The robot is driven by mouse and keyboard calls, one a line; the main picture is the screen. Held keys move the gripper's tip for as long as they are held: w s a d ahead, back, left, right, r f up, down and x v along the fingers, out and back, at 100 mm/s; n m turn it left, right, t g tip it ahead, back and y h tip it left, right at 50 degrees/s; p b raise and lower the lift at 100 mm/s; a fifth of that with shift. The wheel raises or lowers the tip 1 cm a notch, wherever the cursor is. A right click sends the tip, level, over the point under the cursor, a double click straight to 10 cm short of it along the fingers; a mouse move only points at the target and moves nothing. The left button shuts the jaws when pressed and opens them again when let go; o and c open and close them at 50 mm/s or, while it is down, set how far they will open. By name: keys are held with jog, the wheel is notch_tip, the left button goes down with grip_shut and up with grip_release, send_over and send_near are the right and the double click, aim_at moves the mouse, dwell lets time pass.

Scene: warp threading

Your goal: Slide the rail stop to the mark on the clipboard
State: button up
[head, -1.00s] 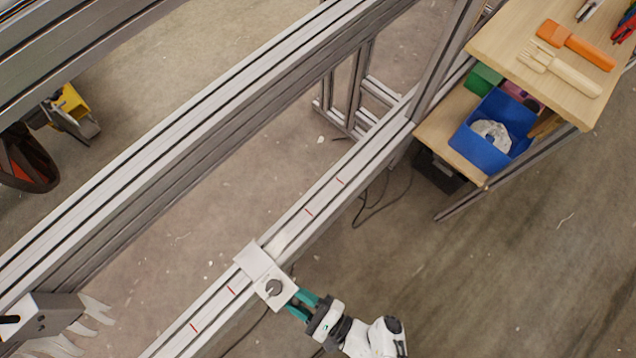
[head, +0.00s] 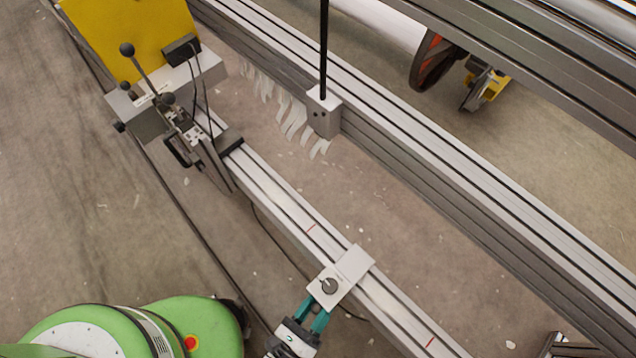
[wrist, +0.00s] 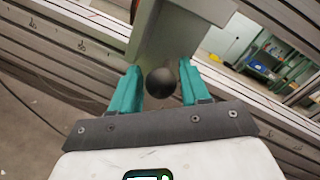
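The rail stop (head: 355,263) is a pale metal block across the long rail, with a plate and a dark round knob on its near side. My gripper (head: 313,311) is at the plate's near edge, its teal fingers partly hidden there. In the wrist view my gripper's fingers (wrist: 158,88) stand either side of a black ball (wrist: 160,82) under the grey stop (wrist: 170,38). Whether they press on it is unclear. Red marks show on the rail, one left of the stop (head: 311,227) and one further right (head: 431,342). I cannot make out a clipboard.
A fixture with levers and black knobs (head: 185,130) stands at the rail's upper-left end, by a yellow panel (head: 130,35). A larger beam (head: 450,205) runs behind, with a grey bracket (head: 323,115) and pale strips. The rail is clear on both sides of the stop.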

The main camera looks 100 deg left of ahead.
jog(key=shift+o, duration=0.9)
jog(key=v, duration=1.1)
jog(key=shift+p, duration=0.4)
jog(key=shift+w, duration=0.1)
